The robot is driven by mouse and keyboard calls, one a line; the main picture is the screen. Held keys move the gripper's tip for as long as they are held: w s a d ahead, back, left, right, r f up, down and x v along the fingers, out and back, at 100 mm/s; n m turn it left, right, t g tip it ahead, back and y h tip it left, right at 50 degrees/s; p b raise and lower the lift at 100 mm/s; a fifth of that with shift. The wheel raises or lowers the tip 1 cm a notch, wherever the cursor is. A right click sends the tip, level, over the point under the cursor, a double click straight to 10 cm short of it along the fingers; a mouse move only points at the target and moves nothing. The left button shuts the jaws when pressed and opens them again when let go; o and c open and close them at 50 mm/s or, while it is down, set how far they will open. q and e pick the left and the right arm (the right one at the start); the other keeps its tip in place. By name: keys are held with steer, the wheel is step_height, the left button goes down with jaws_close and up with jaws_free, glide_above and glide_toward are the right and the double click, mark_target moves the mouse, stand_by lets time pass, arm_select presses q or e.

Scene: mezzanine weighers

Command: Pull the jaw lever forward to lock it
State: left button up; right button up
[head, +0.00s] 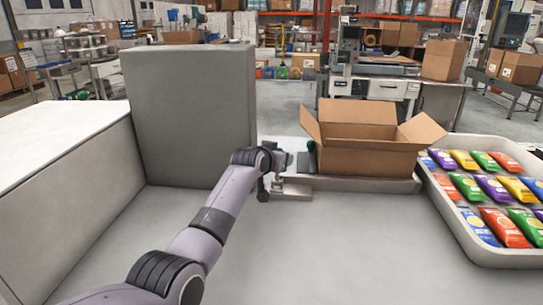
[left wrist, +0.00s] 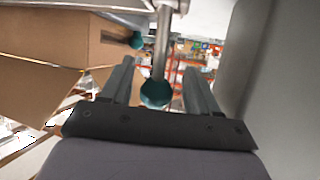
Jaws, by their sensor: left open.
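The jaw lever shows in the left wrist view as a metal rod (left wrist: 162,45) with a teal ball knob (left wrist: 156,93) at its end. My left gripper (left wrist: 158,72) is open, with one finger on each side of the rod and knob. I cannot tell whether either finger touches it. A second, smaller teal knob (left wrist: 137,40) shows beside the box. In the head view my left gripper (head: 276,160) is at the fixture left of the open carton; my wrist hides most of the lever there. The fixture's metal base plate (head: 292,192) sits on the bench. My right gripper is not in view.
An open cardboard carton (head: 365,157) stands on a low platform right of the fixture. A white tray (head: 476,238) of colourful packets lies farther right. A tall grey block (head: 190,115) stands behind my left arm. The front middle of the bench (head: 320,255) is clear.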

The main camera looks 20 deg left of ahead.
arm_select(q)
steer(key=shift+p+v, duration=0.35)
steer(key=shift+v, duration=2)
